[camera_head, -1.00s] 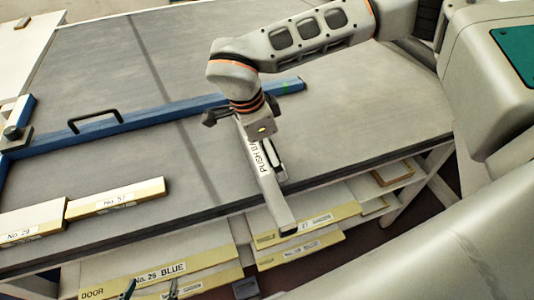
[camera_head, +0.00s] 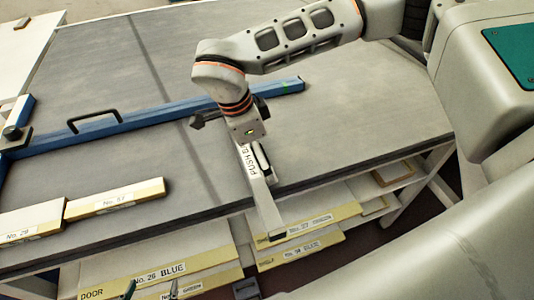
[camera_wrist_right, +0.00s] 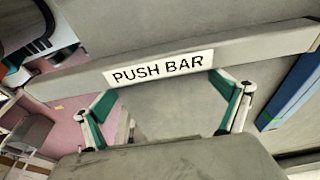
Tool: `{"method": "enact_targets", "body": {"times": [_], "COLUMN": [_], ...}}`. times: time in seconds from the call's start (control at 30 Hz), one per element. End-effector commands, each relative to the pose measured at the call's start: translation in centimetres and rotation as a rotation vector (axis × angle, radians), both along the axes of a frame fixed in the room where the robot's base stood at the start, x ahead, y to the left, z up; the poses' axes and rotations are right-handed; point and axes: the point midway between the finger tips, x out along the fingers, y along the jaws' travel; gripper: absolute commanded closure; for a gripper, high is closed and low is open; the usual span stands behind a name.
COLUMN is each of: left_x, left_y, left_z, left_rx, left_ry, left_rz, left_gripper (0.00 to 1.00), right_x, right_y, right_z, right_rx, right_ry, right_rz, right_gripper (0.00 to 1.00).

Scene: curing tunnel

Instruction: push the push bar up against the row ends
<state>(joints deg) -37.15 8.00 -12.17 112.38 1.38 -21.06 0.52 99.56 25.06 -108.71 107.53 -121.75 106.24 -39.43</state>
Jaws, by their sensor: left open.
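The push bar (camera_head: 261,198) is a long grey bar with a white "PUSH BAR" label. It lies across the table's front part, its near end sticking out past the front edge. In the right wrist view the bar (camera_wrist_right: 260,46) crosses just beyond my right gripper (camera_wrist_right: 168,95), whose fingers stand apart along one side of it; contact is unclear. The row ends are on the pale boards "No. 29" (camera_head: 30,218) and "No. 51" (camera_head: 115,200), left of the bar with a gap between. My left gripper (camera_head: 151,290) shows only open fingertips at the bottom edge.
A blue rail (camera_head: 165,113) with a black handle (camera_head: 95,120) runs behind the boards and bar; it also shows in the right wrist view (camera_wrist_right: 295,92). Labelled boards (camera_head: 165,272) lie on shelves below. Bare table (camera_head: 340,135) lies to the right.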

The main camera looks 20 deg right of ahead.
Motion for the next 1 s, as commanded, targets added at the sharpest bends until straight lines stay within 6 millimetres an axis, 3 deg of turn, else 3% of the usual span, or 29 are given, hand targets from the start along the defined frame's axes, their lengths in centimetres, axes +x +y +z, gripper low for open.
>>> {"method": "enact_targets", "body": {"times": [1.0], "left_x": [-0.1], "left_y": [0.0], "left_z": [-0.4], "left_rx": [0.000], "left_ry": [0.002], "left_rz": [-0.001], "left_gripper": [0.28], "right_x": [0.2], "right_y": [2.4], "right_z": [0.0], "right_rx": [0.002], "right_ry": [-0.001], "right_rz": [0.004], "right_gripper": [0.03]}}
